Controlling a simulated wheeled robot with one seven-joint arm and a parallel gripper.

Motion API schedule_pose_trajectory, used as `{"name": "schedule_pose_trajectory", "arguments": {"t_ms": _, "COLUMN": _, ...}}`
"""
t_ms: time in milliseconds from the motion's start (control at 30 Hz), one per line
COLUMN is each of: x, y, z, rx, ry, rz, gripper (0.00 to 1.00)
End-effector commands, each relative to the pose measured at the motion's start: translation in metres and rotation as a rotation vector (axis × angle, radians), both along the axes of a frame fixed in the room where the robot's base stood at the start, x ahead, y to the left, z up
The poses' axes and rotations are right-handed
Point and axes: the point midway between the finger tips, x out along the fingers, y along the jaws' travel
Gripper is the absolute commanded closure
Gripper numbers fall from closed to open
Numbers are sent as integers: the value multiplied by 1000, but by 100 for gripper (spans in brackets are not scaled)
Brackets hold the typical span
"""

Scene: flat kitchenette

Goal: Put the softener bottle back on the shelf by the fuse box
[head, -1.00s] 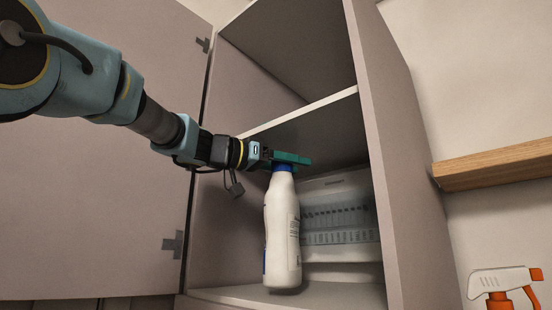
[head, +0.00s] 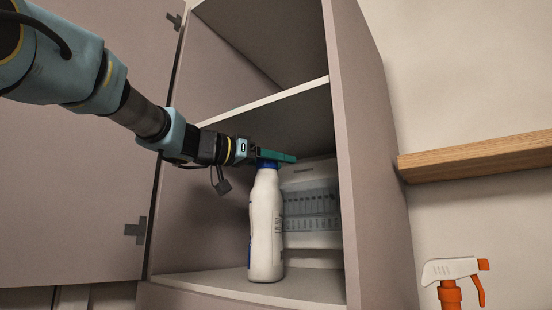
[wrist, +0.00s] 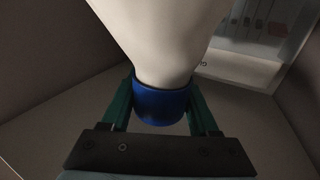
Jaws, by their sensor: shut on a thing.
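The white softener bottle (head: 265,228) with a blue cap is upright inside the open cabinet, at its lower shelf (head: 310,284). My gripper (head: 276,157) is shut on the bottle at its blue cap. In the wrist view the green fingers lie on both sides of the blue cap (wrist: 160,105), with the white body (wrist: 165,40) beyond it. The fuse box (head: 312,208) is at the back of the same compartment, partly hidden behind the bottle. I cannot tell whether the bottle's base touches the shelf.
The cabinet door (head: 75,160) stands open at the left. The cabinet's right side wall (head: 365,150) and the divider shelf (head: 265,102) bound the compartment. A wooden wall shelf (head: 475,155) and a spray bottle with an orange trigger (head: 452,285) are at the right.

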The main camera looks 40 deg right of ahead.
Motion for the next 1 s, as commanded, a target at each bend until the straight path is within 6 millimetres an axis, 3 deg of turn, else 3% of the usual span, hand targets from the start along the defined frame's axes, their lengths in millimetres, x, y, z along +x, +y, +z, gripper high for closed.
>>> {"name": "schedule_pose_trajectory", "arguments": {"t_ms": 233, "x": 0, "y": 1, "z": 2, "rx": -5, "ry": -1, "rz": 0, "gripper": 100}}
{"name": "schedule_pose_trajectory", "arguments": {"t_ms": 267, "x": 0, "y": 0, "z": -1, "rx": 0, "ry": 0, "rz": 0, "gripper": 37}}
{"name": "schedule_pose_trajectory", "arguments": {"t_ms": 500, "x": 0, "y": 0, "z": 0, "rx": -1, "ry": 0, "rz": 0, "gripper": 10}}
{"name": "schedule_pose_trajectory", "arguments": {"t_ms": 800, "x": 1, "y": 1, "z": 1, "rx": -1, "ry": -1, "rz": 1, "gripper": 9}}
{"name": "schedule_pose_trajectory", "arguments": {"t_ms": 1000, "x": 5, "y": 27, "z": -1, "rx": -3, "ry": -3, "rz": 4, "gripper": 9}}
